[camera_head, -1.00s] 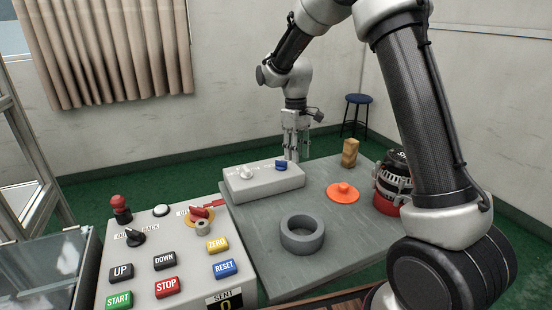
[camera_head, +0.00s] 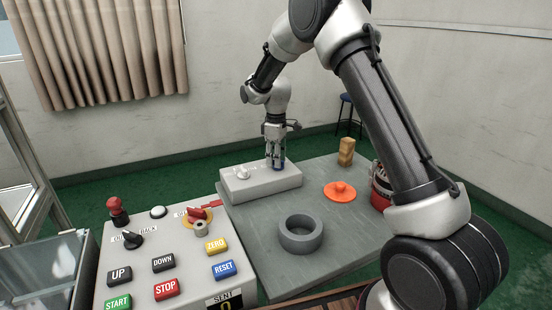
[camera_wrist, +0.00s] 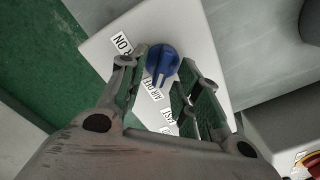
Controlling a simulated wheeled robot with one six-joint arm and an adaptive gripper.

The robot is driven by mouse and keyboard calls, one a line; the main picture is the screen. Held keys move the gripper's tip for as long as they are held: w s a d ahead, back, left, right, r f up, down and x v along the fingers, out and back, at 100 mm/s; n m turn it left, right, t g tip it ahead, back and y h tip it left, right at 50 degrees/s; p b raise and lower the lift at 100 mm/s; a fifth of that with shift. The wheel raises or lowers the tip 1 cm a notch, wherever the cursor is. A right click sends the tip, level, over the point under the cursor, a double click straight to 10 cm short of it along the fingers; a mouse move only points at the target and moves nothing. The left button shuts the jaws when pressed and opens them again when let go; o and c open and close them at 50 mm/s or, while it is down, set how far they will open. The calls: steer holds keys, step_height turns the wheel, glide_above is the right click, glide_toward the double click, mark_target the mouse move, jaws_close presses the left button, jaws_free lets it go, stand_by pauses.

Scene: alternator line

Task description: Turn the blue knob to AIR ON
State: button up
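The blue knob (camera_wrist: 162,60) sits on a light grey box (camera_head: 262,188) at the back of the grey table. In the wrist view its pointer ridge lies toward the AIR OFF label (camera_wrist: 157,90); the ON label (camera_wrist: 122,42) is to its upper left. My gripper (camera_wrist: 165,72) is open, with one finger on each side of the knob; whether the fingers touch it I cannot tell. In the head view my gripper (camera_head: 275,162) points down over the box and mostly hides the blue knob (camera_head: 280,164).
A white knob (camera_head: 242,173) is on the same box, to the left. A grey ring (camera_head: 300,236), an orange lidded disc (camera_head: 340,191) and a wooden block (camera_head: 346,150) stand on the table (camera_head: 262,265). A button panel (camera_head: 150,262) is at front left.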

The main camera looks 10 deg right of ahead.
steer(key=shift+f, duration=0.1)
steer(key=shift+c, duration=0.2)
jaws_close()
steer(key=shift+m, duration=0.3)
steer(key=m, duration=0.3)
steer(key=shift+w+d+m, duration=0.15)
steer(key=shift+m, duration=0.25)
steer(key=m, duration=0.4)
steer(key=shift+d+m, duration=0.15)
steer(key=shift+m, duration=0.15)
steer(key=m, duration=0.4)
steer(key=shift+d, duration=0.15)
steer(key=m, duration=0.4)
steer(key=shift+d+m, duration=0.1)
steer(key=shift+m, duration=0.5)
